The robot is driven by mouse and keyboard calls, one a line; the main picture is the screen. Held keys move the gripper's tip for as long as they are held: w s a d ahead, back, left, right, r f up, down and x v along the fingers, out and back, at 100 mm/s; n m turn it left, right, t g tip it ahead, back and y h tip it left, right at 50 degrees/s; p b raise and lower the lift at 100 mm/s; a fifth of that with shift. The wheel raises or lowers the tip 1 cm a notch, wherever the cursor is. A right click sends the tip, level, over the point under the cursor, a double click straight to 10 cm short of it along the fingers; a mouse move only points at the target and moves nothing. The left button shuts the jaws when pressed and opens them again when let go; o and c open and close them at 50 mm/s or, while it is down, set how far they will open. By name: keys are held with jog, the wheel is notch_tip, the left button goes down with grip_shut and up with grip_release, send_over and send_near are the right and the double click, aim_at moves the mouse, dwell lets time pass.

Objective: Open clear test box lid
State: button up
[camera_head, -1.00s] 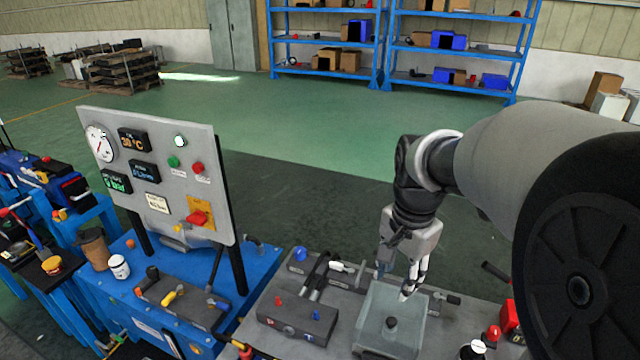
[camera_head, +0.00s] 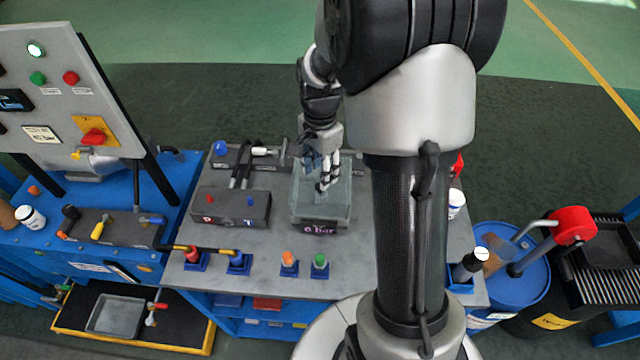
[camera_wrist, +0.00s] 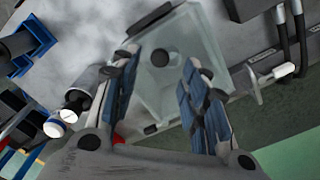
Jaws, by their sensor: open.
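The clear test box (camera_head: 322,200) stands on the grey bench top, with a dark "0 bar" display on its front. My gripper (camera_head: 322,180) is over the back part of the box. In the wrist view its blue-padded fingers (camera_wrist: 155,100) are spread apart, with nothing between them, and the lid lies beyond the tips. Contact cannot be told.
A grey block (camera_head: 230,206) with red and blue pegs stands left of the box. Several coloured fittings, including an orange one (camera_head: 288,262), line the bench front. A blue drum (camera_head: 510,265) stands at right.

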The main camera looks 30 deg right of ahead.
jog(key=shift+f+b, duration=0.5)
jog(key=shift+f, duration=1.8)
grip_shut()
